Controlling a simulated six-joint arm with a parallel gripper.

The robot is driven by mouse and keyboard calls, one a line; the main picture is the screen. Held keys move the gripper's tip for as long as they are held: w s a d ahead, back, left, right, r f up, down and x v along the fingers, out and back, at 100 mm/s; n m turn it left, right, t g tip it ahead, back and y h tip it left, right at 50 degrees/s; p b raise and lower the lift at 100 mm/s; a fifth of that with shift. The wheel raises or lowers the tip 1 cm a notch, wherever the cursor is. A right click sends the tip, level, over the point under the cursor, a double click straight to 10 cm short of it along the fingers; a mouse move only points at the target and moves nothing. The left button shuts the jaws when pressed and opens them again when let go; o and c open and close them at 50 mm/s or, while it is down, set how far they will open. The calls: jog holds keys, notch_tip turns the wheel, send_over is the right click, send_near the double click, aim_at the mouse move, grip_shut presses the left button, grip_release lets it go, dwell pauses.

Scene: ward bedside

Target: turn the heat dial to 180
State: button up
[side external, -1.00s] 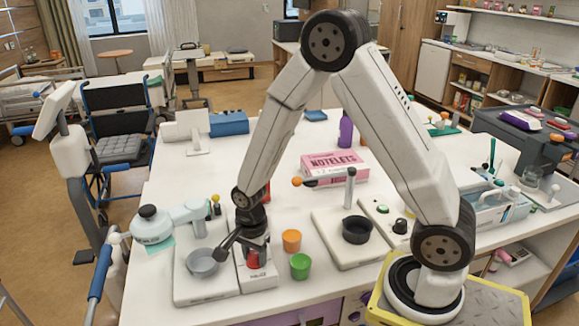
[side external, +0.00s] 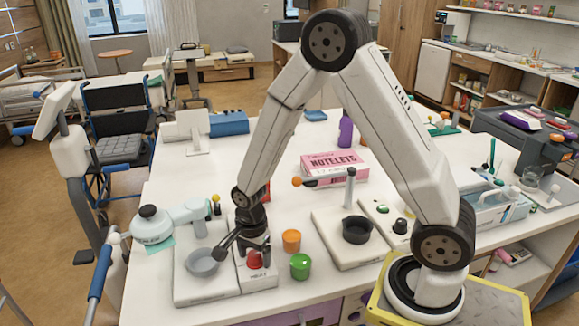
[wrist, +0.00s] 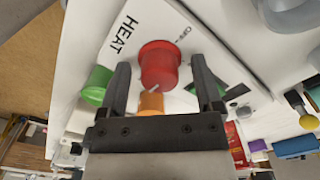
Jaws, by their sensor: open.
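In the wrist view the dial (wrist: 160,62) lies between the two dark fingers of my gripper (wrist: 160,70), with a gap visible on each side. My gripper (side external: 253,247) is open, pointing down just over the dial in the side view. A small pale mark shows at the dial's lower edge in the wrist view. Small print reading OFF is near the dial; the other scale numbers, including 180, are not readable.
An orange cup (side external: 291,240) and a green cup (side external: 300,266) stand close to the right of the panel.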

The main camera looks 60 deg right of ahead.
aim_at(254, 253)
jog(key=shift+r, duration=0.15)
jog(key=shift+r, duration=3.75)
jog(key=s+r+n+t, duration=0.2)
jog(key=s+n, duration=0.5)
jog(key=n, duration=1.1)
jog(key=shift+s+t, duration=0.3)
